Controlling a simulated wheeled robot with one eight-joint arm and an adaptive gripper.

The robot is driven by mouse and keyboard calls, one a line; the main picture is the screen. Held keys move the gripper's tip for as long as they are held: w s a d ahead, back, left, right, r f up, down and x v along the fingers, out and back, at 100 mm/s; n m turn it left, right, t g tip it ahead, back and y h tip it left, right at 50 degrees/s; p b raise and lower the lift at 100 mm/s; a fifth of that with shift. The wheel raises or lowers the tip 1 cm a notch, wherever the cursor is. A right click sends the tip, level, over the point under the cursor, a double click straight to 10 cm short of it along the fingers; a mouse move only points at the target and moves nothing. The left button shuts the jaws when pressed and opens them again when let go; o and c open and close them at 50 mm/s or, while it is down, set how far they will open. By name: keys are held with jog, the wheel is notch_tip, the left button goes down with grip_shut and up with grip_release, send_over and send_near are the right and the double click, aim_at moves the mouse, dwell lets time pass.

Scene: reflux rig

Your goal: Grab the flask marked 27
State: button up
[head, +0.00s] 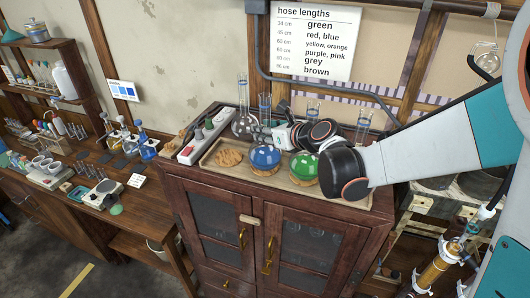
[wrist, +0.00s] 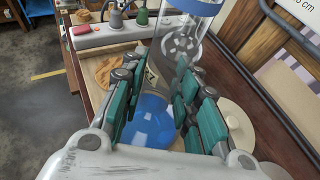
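A round flask with blue liquid (head: 265,156) sits on a cork ring on the wooden tray, with a tall clear neck rising behind my gripper. My gripper (head: 270,134) is over it, reaching in from the right. In the wrist view the blue flask (wrist: 152,122) shows below and between the teal finger pads of my gripper (wrist: 160,82), which stand apart. A small pale tag (wrist: 150,77) with dark marks shows by the left finger; I cannot read it. A green-filled flask (head: 304,168) stands to the right, partly under my arm. I cannot read 27 on any flask.
An empty cork ring (head: 228,157) lies left on the tray (head: 330,190). A clear flask (head: 243,124) stands behind, close beyond the fingers in the wrist view (wrist: 184,46). A white power strip (head: 205,136) borders the tray's left. A wall chart (head: 313,38) hangs behind.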

grip_shut()
